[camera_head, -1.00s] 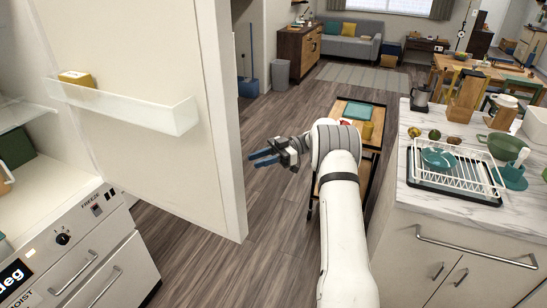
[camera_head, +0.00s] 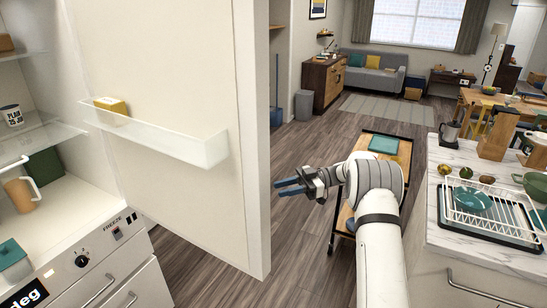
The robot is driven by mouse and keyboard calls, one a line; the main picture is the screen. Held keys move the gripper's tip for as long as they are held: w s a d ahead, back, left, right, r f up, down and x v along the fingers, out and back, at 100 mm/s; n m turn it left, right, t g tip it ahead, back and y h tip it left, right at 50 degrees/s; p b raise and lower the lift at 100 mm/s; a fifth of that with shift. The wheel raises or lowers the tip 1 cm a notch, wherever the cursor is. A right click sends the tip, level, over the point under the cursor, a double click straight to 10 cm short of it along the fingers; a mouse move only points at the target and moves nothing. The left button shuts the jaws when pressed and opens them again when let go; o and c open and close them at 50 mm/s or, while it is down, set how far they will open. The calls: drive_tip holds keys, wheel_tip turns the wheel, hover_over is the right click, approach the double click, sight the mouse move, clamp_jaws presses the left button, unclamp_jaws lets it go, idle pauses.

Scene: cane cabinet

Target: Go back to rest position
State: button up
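My gripper (camera_head: 290,186) is at the middle of the view, at the end of my white arm. Its two blue fingers point left towards the open fridge door (camera_head: 175,100) and stand a little apart, with nothing seen between them. It hangs in the air to the right of the door's edge, with the wood floor behind it.
The open fridge at left holds a mug (camera_head: 18,193) and a green box (camera_head: 45,167). A yellow block (camera_head: 111,105) sits in the door shelf (camera_head: 158,137). A trolley (camera_head: 404,156) stands behind my arm. A counter (camera_head: 432,170) with a dish rack (camera_head: 487,215) is at right.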

drive_tip(key=w+a+r+m+t+h+b, duration=0.1)
drive_tip(key=w+r+m+t+h, duration=0.2)
drive_tip(key=r+t, duration=0.45)
drive_tip(key=w+a+r+m+t+b, duration=0.1)
drive_tip(key=w+r+m+t+b, duration=0.1)
drive_tip(key=w+r+m+t, duration=0.45)
drive_tip(key=s+d+r+m+t+h+b, duration=0.25)
drive_tip(key=s+d+m+t+h, duration=0.35)
drive_tip(key=s+d+h, duration=0.3)
drive_tip(key=s+d+f+m+g+h+b, duration=0.1)
drive_tip(key=s+d+f+m+g+h, duration=0.2)
drive_tip(key=s, duration=0.6)
drive_tip(key=s+d+f+m+g+h, duration=0.1)
drive_tip(key=s+f+m+g+h, duration=0.1)
drive_tip(key=s+f+h, duration=0.45)
drive_tip(key=s+a+f+g+y, duration=0.1)
drive_tip(key=s+f+g, duration=0.1)
drive_tip(key=s, duration=0.5)
drive_tip(key=s+a+f+m+g+y+b, duration=0.1)
drive_tip(key=s+f+g+y, duration=0.1)
drive_tip(key=s, duration=0.6)
drive_tip(key=s+a+f+g+y, duration=0.1)
drive_tip(key=s+f+g, duration=0.1)
drive_tip(key=s+f, duration=0.2)
drive_tip(key=s, duration=0.3)
drive_tip(key=shift+s+a+f+g, duration=0.2)
drive_tip(key=shift+s+a+g, duration=0.1)
drive_tip(key=shift+a+g, duration=0.1)
